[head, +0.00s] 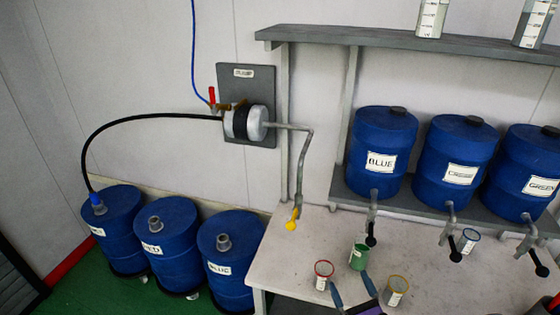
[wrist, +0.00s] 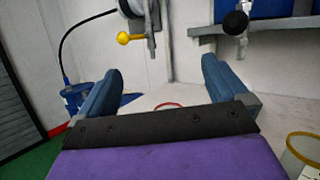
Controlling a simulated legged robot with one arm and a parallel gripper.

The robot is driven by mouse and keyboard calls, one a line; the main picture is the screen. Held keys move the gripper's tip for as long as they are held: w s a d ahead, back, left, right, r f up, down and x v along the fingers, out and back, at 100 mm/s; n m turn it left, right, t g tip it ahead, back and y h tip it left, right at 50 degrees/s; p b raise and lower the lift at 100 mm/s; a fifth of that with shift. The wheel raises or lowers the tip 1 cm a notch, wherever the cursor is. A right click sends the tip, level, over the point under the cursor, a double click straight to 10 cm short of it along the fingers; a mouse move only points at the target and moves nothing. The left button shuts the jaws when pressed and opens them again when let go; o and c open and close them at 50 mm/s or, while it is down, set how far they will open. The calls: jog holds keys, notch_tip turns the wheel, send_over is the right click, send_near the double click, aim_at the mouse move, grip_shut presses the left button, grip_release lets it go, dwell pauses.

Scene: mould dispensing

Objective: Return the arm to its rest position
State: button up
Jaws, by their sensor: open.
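My gripper (head: 353,292) shows at the bottom of the head view, over the front part of the pale table (head: 300,245). In the wrist view its two blue fingers (wrist: 160,92) stand wide apart with nothing between them. A red-rimmed cup (head: 323,275) stands just left of the gripper in the head view, and its rim shows low between the fingers in the wrist view (wrist: 168,105). A yellow-rimmed cup (head: 396,291) is close to the gripper's right. A green cup (head: 358,257) stands behind it. Most of my arm is out of view.
Blue drums with taps, labelled BLUE (head: 380,145), (head: 460,158) and GREEN (head: 530,170), stand on a shelf above the table. A blue-rimmed cup (head: 468,240) stands under the taps. A pump (head: 245,121) hangs on the wall with a yellow-ended outlet pipe (head: 292,224). Floor drums (head: 172,240) stand left.

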jog(key=s+a+r+n+g+y, duration=0.4)
jog(key=a+r+n+g+y, duration=0.6)
jog(key=a+r+n+y, duration=0.5)
jog(key=s+a+r+n+g+h, duration=0.1)
jog(key=s+a+r+n+g, duration=0.25)
jog(key=s+g, duration=0.3)
jog(key=s+a+r+n+g+h, duration=0.1)
jog(key=s+a+r+n+g, duration=0.3)
jog(key=g, duration=0.3)
jog(key=s+d+f+n+g+h, duration=0.25)
jog(key=s+n+g+h, duration=0.4)
jog(key=s+h, duration=0.65)
jog(key=s+d+n+t+h, duration=0.1)
jog(key=s+d+t+h, duration=0.1)
jog(key=d, duration=0.4)
jog(key=s+d+n+t+h, duration=0.1)
jog(key=s+d+t+h, duration=0.1)
jog(key=d+t+h, duration=0.2)
jog(key=d+r+t, duration=0.1)
jog(key=d, duration=0.2)
jog(key=shift+s+t+h, duration=0.3)
